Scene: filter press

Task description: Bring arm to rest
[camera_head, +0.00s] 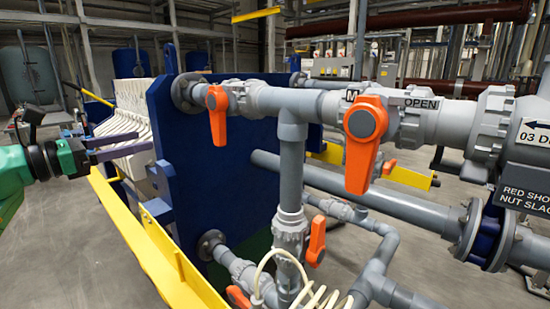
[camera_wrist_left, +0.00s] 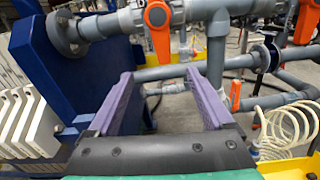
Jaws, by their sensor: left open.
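Grey pipes and a valve with an orange handle (camera_wrist_left: 158,30) lie beyond the fingers in that view. My right gripper is in neither view.
The blue press plate (camera_head: 215,165) stands right of the left gripper, with white filter plates (camera_head: 130,115) behind it. A yellow rail (camera_head: 150,250) runs below. Grey pipes with orange handles (camera_head: 365,140) fill the middle and right. Open floor shows at lower left.

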